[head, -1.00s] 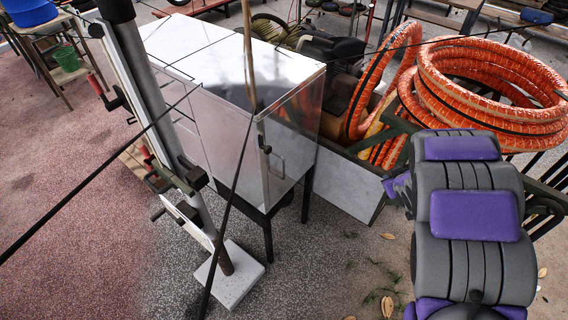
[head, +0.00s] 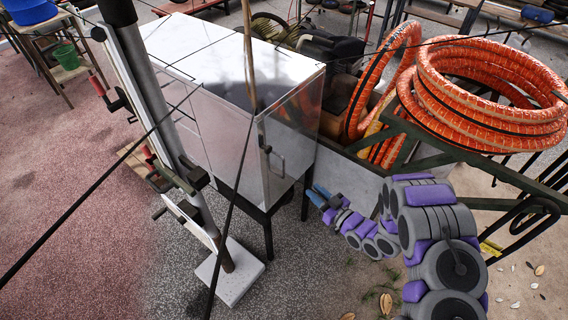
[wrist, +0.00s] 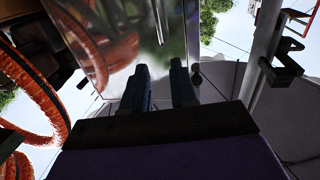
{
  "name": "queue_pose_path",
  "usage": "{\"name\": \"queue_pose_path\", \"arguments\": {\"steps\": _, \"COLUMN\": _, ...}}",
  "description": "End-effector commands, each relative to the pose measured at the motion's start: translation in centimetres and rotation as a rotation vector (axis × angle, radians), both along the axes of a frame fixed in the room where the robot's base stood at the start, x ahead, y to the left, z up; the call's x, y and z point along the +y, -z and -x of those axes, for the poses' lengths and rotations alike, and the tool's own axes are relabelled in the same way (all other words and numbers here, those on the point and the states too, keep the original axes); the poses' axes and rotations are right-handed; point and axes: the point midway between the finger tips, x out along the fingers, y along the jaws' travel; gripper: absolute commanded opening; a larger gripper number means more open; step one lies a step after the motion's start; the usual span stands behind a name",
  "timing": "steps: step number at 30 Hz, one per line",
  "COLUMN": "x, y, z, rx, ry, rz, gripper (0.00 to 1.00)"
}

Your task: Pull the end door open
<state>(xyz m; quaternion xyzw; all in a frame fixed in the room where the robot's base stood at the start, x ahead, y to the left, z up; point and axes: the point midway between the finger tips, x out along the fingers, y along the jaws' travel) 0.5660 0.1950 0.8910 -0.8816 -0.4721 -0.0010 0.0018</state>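The white metal compressor cabinet (head: 200,60) stands on dark legs, left of centre in the head view. Its glossy end door (head: 300,120) faces right and looks closed. A dark handle (head: 277,162) sits near the door's front edge. My gripper (head: 316,194) is low, to the right of the handle and apart from it. In the wrist view, my two dark fingers (wrist: 163,84) have a gap between them with nothing held. The shiny door panel (wrist: 125,45) rises beyond them. A small dark fitting (wrist: 196,78) shows just right of the fingers; I cannot tell whether it is the handle.
Orange hose coils (head: 490,90) lie right of the cabinet, beside a green metal frame (head: 450,150). A grey post with clamps (head: 150,90) on a white block (head: 230,272) stands in front. Thin dark cables cross the view. Speckled floor (head: 320,280) is clear in front.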

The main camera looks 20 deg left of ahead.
Motion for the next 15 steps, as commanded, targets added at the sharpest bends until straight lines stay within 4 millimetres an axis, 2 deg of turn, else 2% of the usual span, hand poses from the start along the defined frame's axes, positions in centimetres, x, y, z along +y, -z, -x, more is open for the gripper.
{"name": "queue_pose_path", "arguments": {"steps": 5, "x": 1.8, "y": 0.1, "z": -1.1, "rx": -0.001, "ry": -0.002, "rz": 0.002, "gripper": 0.27}}
{"name": "queue_pose_path", "arguments": {"steps": 15, "x": 7.3, "y": 0.2, "z": -4.7, "rx": 0.0, "ry": -0.002, "rz": 0.004, "gripper": 0.27}}
